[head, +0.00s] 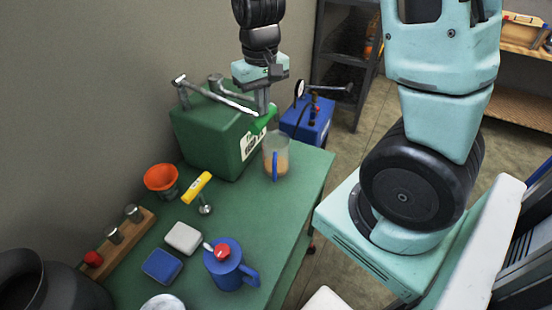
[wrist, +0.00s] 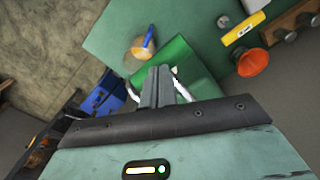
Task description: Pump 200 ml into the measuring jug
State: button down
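A green pump tank (head: 212,140) stands at the back of the green table, with a metal crank handle (head: 222,97) above it. The handle's bar also shows beside my fingers in the wrist view (wrist: 182,90). My gripper (head: 262,103) is over the tank's right end, its fingers close together at the end of the bar and seemingly shut on it; the contact itself is hidden. The clear measuring jug (head: 276,158) with a blue handle stands upright beside the tank and holds amber liquid. It also shows in the wrist view (wrist: 139,48). The exact level is unreadable.
An orange funnel (head: 161,178), a yellow-handled tool (head: 197,187), a wooden rack (head: 120,241), a blue can (head: 228,265) and small blocks stand on the table's left and front. A blue machine (head: 306,121) and a dark shelf (head: 346,55) are beyond the table.

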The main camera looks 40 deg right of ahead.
notch_tip(320, 180, up, 11)
jog(key=p, duration=0.9)
dwell(0.6)
jog(key=shift+f+b, duration=3.55)
jog(key=shift+f, duration=1.45)
jog(key=shift+f+b, duration=0.75)
jog(key=shift+f, duration=0.3)
jog(key=shift+r, duration=0.2)
